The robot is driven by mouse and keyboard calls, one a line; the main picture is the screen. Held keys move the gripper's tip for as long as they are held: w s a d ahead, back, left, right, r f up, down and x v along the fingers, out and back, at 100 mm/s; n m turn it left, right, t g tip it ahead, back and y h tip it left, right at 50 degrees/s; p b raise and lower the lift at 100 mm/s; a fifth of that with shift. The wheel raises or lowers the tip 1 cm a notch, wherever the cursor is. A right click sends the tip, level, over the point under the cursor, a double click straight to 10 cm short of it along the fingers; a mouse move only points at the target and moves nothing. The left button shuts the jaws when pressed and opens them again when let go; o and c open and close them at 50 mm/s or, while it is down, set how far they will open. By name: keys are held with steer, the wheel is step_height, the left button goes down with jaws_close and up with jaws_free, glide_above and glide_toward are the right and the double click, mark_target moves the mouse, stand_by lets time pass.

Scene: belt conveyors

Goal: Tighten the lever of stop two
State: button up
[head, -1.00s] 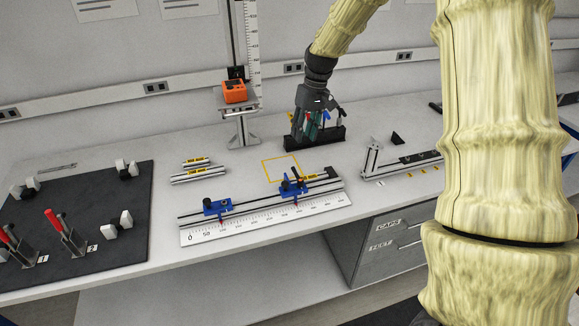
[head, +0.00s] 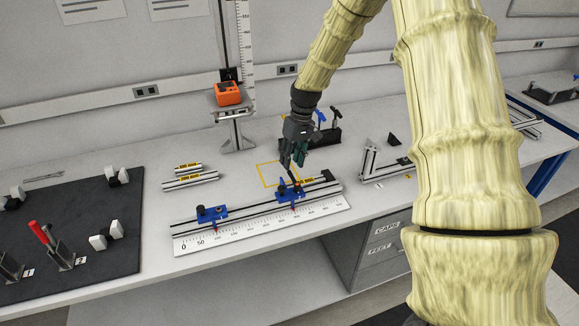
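Two blue stops sit on a slotted metal rail (head: 250,213) behind a white ruler. The left stop (head: 212,214) has a dark lever or knob on top and a red pointer over the scale. The right stop (head: 286,194) also has a red pointer, and its lever is partly hidden by my gripper. No number is readable on either stop. My gripper (head: 291,176) points down with its fingertips just above or at the right stop's top. Contact and finger gap are too small to tell.
A black rack (head: 325,136) with T-handled tools stands behind my gripper. An orange device (head: 228,93) sits on a column stand. Short rails (head: 190,180) lie behind the long rail. A yellow outlined square is clear.

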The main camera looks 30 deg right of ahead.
mark_target(293, 180)
steer(key=shift+a+f+p, duration=0.25)
steer(key=shift+f+p, duration=0.05)
steer(key=shift+f, duration=0.75)
steer(key=shift+a+f+p, duration=0.2)
steer(key=shift+f+p, duration=0.05)
steer(key=shift+f, duration=0.75)
jaws_close()
